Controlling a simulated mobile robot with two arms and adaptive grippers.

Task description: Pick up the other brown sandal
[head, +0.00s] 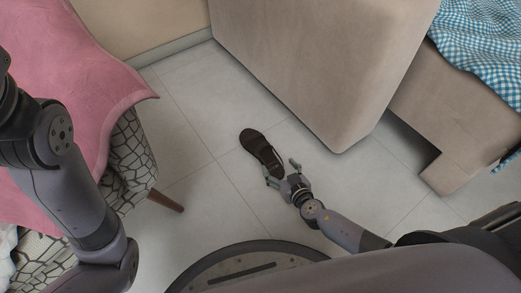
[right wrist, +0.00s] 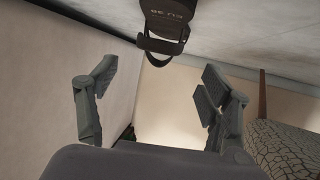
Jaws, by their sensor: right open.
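A dark brown sandal (head: 260,149) lies on the pale tiled floor in the head view, toe pointing up and left. My right gripper (head: 281,172) is open at the sandal's heel end, with one finger on each side of that end. In the right wrist view, the sandal (right wrist: 164,28) shows at the top, ahead of and between the open fingers of the right gripper (right wrist: 160,85). Nothing is between the fingertips. I cannot tell whether a finger touches the sandal. My left arm comes in at the left of the head view, but its gripper is out of the picture.
A beige sofa (head: 300,65) stands just behind and right of the sandal. A patterned armchair (head: 130,150) with a pink cloth (head: 95,70) and a wooden leg (head: 166,201) is at the left. A blue checked cloth (head: 485,45) lies at upper right. The floor (head: 195,110) around the sandal is clear.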

